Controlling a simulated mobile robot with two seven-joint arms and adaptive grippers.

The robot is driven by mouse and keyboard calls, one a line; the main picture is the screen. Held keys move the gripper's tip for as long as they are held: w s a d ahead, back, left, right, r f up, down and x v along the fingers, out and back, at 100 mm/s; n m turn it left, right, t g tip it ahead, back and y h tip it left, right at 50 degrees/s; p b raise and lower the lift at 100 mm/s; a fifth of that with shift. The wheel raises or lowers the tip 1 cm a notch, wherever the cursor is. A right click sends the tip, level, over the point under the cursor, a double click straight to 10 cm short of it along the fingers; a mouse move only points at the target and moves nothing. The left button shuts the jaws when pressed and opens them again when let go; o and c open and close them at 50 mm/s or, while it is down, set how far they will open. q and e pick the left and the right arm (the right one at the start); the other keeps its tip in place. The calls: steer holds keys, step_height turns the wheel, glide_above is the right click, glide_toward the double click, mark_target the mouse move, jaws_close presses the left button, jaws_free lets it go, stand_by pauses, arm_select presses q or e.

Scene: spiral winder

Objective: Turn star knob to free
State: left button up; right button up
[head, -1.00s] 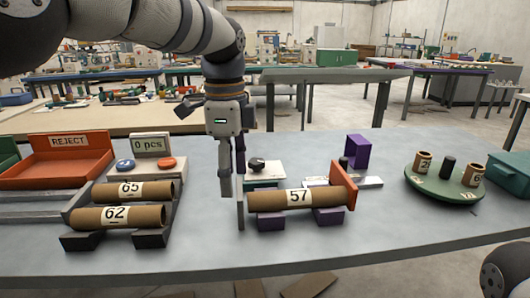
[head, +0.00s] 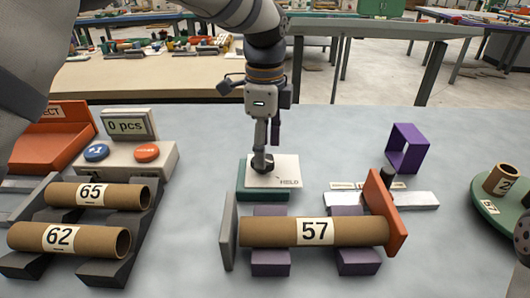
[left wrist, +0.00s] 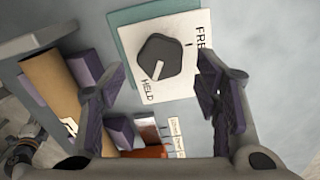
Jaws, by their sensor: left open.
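The black star knob (left wrist: 160,60) sits on a white plate (left wrist: 196,78) marked HELD and FREE. Its white pointer line is toward HELD in the left wrist view. In the head view the knob (head: 261,165) is partly hidden by my left gripper (head: 266,150), which points down over it. In the left wrist view the fingers of my left gripper (left wrist: 160,100) are apart, and the knob shows ahead of the gap between them. I cannot tell whether they touch it.
A cardboard tube marked 57 (head: 280,232) lies on purple supports (head: 270,262) in front of the knob, between a grey plate (head: 229,232) and an orange plate (head: 386,212). Tubes 65 (head: 125,196) and 62 (head: 25,236) rest on a rack at left. A purple frame (head: 407,130) stands at right.

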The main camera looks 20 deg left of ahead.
arm_select(q)
steer(key=shift+f, duration=1.25)
steer(key=c, duration=1.1)
steer(key=shift+c, duration=0.2)
arm_select(e)
steer(key=shift+w, duration=0.1)
